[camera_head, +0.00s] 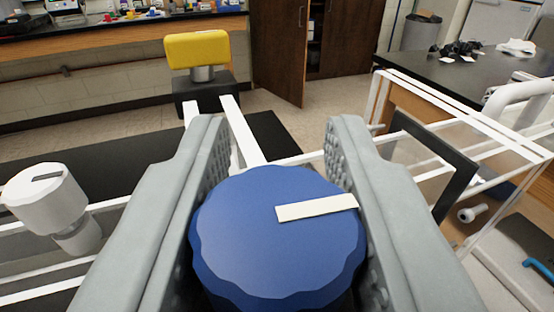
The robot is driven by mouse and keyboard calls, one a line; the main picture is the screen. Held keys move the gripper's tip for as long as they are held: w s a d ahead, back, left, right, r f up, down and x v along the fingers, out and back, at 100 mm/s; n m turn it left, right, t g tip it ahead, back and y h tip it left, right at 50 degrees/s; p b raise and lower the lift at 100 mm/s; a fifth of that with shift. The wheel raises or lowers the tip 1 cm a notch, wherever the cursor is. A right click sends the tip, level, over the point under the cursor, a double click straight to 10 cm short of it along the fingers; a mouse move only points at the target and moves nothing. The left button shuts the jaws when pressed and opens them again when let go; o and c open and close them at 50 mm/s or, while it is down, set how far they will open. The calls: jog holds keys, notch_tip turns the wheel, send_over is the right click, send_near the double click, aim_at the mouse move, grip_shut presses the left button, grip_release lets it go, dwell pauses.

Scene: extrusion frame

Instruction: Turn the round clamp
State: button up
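The round clamp is a blue knob (270,240) with a scalloped rim and a flat top. A white bar mark (316,208) runs from near its middle to its right edge. My gripper (277,150) has its two grey fingers on either side of the knob, and the tips reach past its far edge. The knob nearly fills the space between the fingers. I cannot tell whether both textured pads press on its rim. The knob's underside and mount are hidden.
A white knob (45,200) with a dark slot stands at the left. A yellow block knob (197,50) stands on a black base further back. White frame bars (243,132) run between them. A clear panelled box with white edges (470,125) is at the right.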

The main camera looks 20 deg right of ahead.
jog(key=shift+m+h, duration=0.3)
jog(key=shift+c, duration=0.2)
jog(key=shift+g+h, duration=0.3)
jog(key=shift+h, duration=0.1)
jog(key=shift+d+r+m+g+h, duration=0.15)
jog(key=shift+m+g+h, duration=0.55)
jog(key=shift+m+h, duration=0.45)
jog(key=shift+s+h, duration=0.1)
jog(key=shift+h, duration=0.15)
jog(key=o, duration=1)
jog(key=shift+s, duration=0.15)
jog(key=v, duration=1.7)
jog(key=shift+a, duration=0.2)
